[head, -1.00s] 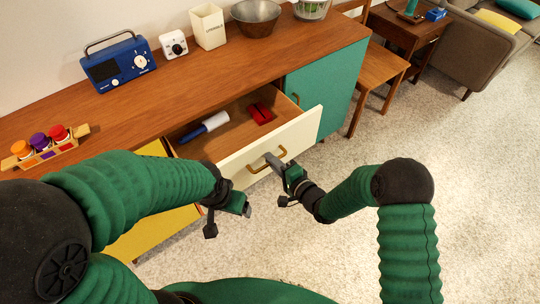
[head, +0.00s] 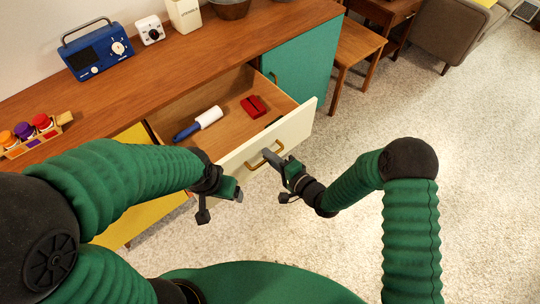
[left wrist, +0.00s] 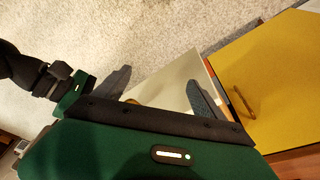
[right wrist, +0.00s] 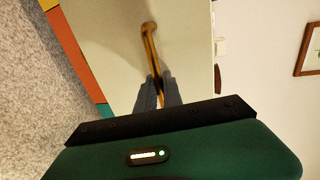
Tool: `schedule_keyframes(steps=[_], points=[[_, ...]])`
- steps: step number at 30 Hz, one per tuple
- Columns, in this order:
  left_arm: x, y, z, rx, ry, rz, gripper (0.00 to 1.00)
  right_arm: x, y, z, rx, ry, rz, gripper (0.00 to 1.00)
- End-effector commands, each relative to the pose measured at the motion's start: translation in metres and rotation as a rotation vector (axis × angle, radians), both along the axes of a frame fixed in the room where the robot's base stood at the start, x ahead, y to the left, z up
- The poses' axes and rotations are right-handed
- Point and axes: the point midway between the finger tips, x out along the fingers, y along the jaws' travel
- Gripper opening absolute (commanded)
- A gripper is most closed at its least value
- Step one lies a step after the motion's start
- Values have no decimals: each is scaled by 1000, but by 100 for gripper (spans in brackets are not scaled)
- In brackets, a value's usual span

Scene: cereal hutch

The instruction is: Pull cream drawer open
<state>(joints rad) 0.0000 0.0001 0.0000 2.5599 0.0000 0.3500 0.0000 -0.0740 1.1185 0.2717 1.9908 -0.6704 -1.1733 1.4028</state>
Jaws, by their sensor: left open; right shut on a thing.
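The cream drawer (head: 300,127) stands well out from the wooden sideboard, its inside in view. Its brass handle (head: 257,164) is on the front face and also shows in the right wrist view (right wrist: 149,45). My right gripper (head: 281,163) is shut on the handle; its fingers meet around the brass bar in the right wrist view (right wrist: 159,92). My left gripper (head: 238,193) is open and empty, in front of the drawer's left part and apart from it. In the left wrist view its fingers (left wrist: 160,92) are spread, with the cream front between them.
In the drawer lie a lint roller (head: 199,122) with a blue handle and a red object (head: 254,105). A blue radio (head: 97,51), a white timer (head: 150,30) and a rack of jars (head: 35,133) stand on the sideboard top (head: 190,62).

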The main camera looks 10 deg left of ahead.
Motion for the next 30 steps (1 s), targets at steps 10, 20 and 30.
schedule_keyframes(steps=[10, 20, 30], points=[[0, 0, 0, 0, 0, 0, 80, -1, 0, -2, -2, 4, 2, 20], [0, 0, 1, 0, 0, 0, 80, -2, -3, 0, -2, 2, -1, 20], [0, 0, 15, 0, 0, 0, 80, -47, -63, 17, -1, 6, -5, 20]])
